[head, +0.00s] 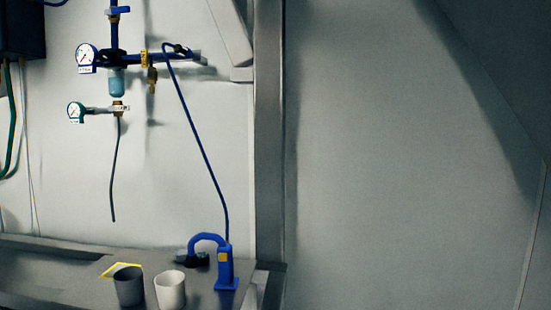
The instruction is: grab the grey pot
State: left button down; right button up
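The grey pot (129,289) is a dark grey open cup. It stands upright on the grey table (50,275) at the lower left of the head view, at the near edge of a yellow-outlined mark (106,268). A white pot (170,291) of similar size stands just to its right with a small gap between them. Neither of my grippers shows in the head view.
A blue device (226,268) with a curved arm and a hose stands right of the pots. Blue piping with gauges (87,57) hangs on the wall above. A vertical post (269,130) rises at the table's right end. The table's left part is clear.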

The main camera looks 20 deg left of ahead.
aim_at(130, 286)
jog(key=i+l, duration=0.2)
jog(key=i, duration=0.35)
jog(key=u, duration=1.95)
